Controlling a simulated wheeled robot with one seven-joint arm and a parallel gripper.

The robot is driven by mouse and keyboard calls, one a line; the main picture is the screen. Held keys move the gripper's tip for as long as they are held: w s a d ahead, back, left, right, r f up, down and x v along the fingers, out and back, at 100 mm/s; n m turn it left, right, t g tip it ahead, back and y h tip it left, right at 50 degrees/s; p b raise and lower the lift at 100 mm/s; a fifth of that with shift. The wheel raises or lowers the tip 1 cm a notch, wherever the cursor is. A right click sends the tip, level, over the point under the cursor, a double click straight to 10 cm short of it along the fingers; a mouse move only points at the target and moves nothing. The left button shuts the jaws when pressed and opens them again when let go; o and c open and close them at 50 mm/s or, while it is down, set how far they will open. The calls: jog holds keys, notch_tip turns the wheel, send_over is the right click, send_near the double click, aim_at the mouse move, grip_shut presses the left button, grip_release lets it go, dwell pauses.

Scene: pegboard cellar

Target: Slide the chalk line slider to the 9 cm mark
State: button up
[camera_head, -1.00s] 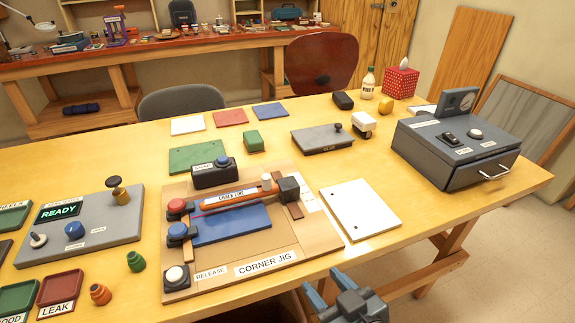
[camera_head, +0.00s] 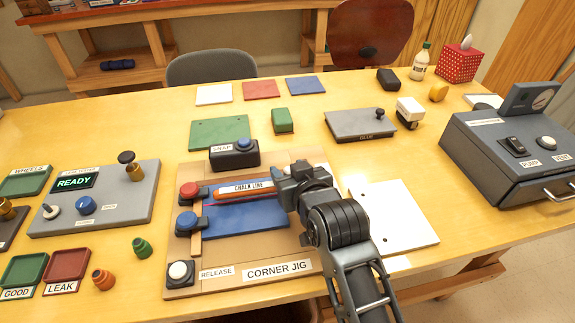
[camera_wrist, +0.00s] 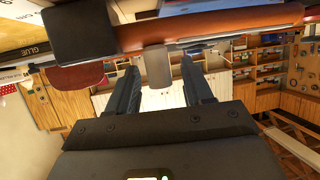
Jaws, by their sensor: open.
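The corner jig board (camera_head: 220,285) lies on the table with an orange chalk line bar (camera_head: 247,189) across its upper part. My gripper (camera_head: 291,184) is over the right end of this bar in the head view and hides the slider there. In the wrist view the pale slider knob (camera_wrist: 158,66) hangs from the orange-brown bar (camera_wrist: 205,24). The two open fingers (camera_wrist: 160,82) stand on either side of the knob, with gaps visible. A dark block (camera_wrist: 80,35) sits at the bar's end. I cannot read any centimetre marks.
A blue plate (camera_head: 245,218) lies below the bar. Red (camera_head: 189,190) and blue (camera_head: 187,220) knobs stand at its left, and the black SNAP box (camera_head: 234,158) stands behind. A white plate (camera_head: 400,225) lies to the right of the jig.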

jog(key=shift+x, duration=1.15)
jog(key=shift+c, duration=0.4)
grip_shut()
